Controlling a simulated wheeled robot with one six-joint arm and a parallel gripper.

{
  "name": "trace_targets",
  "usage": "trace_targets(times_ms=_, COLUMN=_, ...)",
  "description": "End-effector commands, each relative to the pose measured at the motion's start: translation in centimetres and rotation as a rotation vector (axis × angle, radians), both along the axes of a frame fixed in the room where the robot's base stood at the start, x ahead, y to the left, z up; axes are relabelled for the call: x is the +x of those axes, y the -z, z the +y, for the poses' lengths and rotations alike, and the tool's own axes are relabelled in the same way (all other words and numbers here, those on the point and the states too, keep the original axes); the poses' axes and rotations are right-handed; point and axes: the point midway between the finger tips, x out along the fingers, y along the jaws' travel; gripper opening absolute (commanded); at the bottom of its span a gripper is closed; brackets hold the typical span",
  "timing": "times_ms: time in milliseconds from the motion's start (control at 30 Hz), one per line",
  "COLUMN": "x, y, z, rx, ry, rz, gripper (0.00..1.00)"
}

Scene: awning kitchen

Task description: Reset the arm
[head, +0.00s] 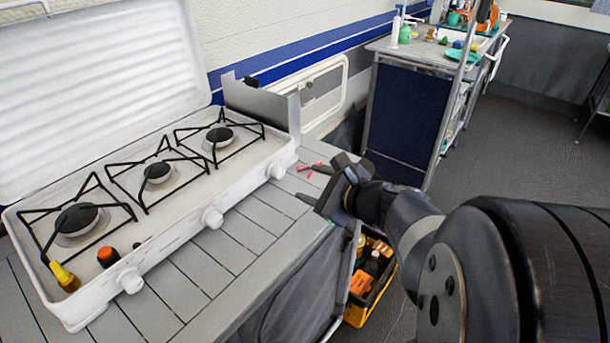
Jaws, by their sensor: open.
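My gripper (306,183) is at the end of my dark arm, which reaches in from the lower right. Its fingers are apart, pointing left over the right end of the grey slatted counter (240,232). Nothing shows between the fingers. Small pink-red items (311,168) lie on the counter just beyond the fingers, apart from them as far as I can see.
A metal panel (262,107) stands behind. A bin of bottles (357,313) sits below right. A blue cabinet (408,125) stands further back. Grey floor (530,150) is open right.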

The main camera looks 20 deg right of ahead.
Motion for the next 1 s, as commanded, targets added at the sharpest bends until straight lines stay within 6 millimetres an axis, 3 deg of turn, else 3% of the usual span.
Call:
trace_targets(times_ms=433, x=1.0, y=0.5, z=0.5, rx=-0.001, ry=-0.003, rz=-0.001, gripper=0.50)
trace_targets(times_ms=1000, x=8.8, y=3.6, z=3.6, rx=0.000, ry=-0.002, rz=0.000, gripper=0.50)
